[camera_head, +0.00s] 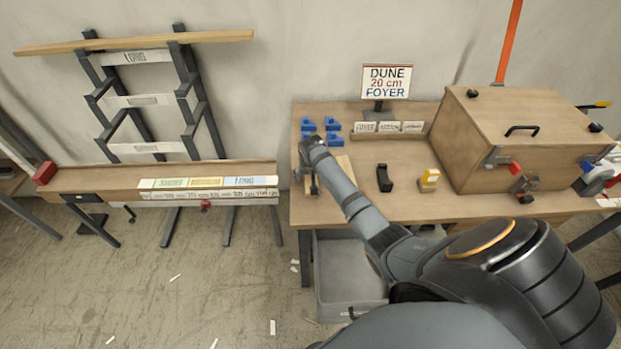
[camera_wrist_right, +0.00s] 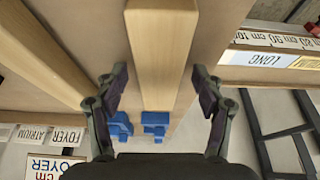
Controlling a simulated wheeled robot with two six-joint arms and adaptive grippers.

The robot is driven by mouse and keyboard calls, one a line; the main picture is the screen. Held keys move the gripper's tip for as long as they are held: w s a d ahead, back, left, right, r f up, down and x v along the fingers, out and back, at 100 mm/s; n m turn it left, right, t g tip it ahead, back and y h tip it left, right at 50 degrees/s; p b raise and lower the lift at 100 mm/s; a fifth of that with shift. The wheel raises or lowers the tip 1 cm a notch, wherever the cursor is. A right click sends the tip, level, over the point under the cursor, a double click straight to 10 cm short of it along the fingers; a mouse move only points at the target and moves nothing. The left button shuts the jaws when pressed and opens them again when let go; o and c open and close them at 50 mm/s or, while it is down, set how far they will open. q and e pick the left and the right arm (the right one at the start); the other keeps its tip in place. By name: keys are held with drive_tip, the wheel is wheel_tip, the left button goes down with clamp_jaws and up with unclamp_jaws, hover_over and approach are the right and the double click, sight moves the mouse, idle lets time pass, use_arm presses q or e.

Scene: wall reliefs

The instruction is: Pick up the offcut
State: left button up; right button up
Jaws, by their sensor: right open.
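A short light wooden piece (camera_wrist_right: 160,45), which looks like the offcut, lies on the bench between the fingers of my right gripper in the wrist view. My right gripper (camera_wrist_right: 160,88) is open, with one finger on each side of the piece and a visible gap on both sides. In the head view my right gripper (camera_head: 311,186) is low over the bench's left end and hides much of that piece. A second wooden piece (camera_wrist_right: 38,60) lies to the left in the wrist view; it also shows in the head view (camera_head: 346,168). My left gripper is not in view.
Several blue blocks (camera_head: 333,139) stand behind the gripper on the workbench (camera_head: 400,207). A black holder (camera_head: 384,178), a yellow-topped block (camera_head: 429,179) and a large wooden box (camera_head: 505,135) are to the right. A labelled rail bench (camera_head: 110,178) stands left, across a narrow gap.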

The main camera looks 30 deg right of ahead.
drive_tip(key=shift+w+f, duration=0.1)
drive_tip(key=shift+f, duration=0.05)
use_arm(q)
drive_tip(key=shift+s, duration=0.4)
use_arm(e)
drive_tip(key=shift+c, duration=0.3)
use_arm(q)
drive_tip(key=shift+w, duration=0.15)
use_arm(e)
drive_tip(key=c, duration=1.2)
drive_tip(key=shift+c, duration=0.2)
